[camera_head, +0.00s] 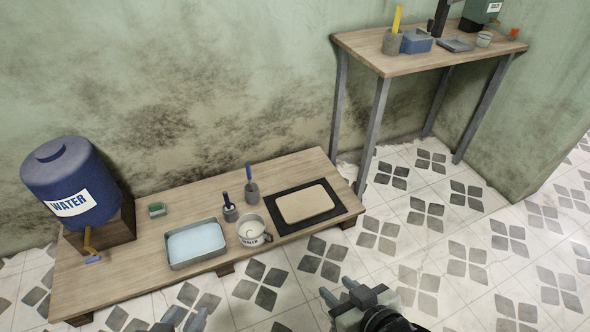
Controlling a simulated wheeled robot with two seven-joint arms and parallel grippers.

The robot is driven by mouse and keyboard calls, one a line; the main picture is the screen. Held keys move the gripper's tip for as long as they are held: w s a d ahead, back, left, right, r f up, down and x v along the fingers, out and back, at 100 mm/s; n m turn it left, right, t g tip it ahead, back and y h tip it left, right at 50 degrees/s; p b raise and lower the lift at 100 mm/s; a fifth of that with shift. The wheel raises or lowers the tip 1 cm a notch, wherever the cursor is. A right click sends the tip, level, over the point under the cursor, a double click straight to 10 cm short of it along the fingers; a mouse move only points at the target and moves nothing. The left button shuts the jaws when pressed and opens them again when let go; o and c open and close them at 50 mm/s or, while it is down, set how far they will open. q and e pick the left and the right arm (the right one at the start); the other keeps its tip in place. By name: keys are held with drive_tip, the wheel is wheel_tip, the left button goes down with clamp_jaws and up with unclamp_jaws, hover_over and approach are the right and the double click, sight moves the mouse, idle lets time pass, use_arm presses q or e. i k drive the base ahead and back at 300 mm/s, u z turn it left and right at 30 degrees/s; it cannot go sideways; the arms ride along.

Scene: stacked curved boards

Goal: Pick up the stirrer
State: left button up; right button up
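I cannot tell for sure which thing is the stirrer. A yellow stick (397,18) stands upright in a grey cup (392,43) on the tall table. On the low table, one blue-handled tool (249,171) stands in a grey holder (252,190), and another dark-handled tool (226,199) stands in a smaller holder (230,213). My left gripper (185,316) shows only its fingertips at the bottom edge, apart and empty. My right gripper (338,290) is open and empty, in front of the low table's right part. Both are away from these tools.
The low table (135,260) holds a blue water barrel (72,187), a tray of pale blue liquid (195,244), a sealer pot (252,232), a green sponge-like block (157,209) and a tan board on a black mat (279,221). The tall table (374,58) stands back right. Tiled floor is free at right.

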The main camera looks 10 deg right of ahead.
sight(247, 165)
drive_tip(key=z, duration=0.25)
drive_tip(key=i, duration=0.95)
drive_tip(key=u, duration=0.7)
drive_tip(key=i, duration=0.5)
drive_tip(key=u, duration=0.4)
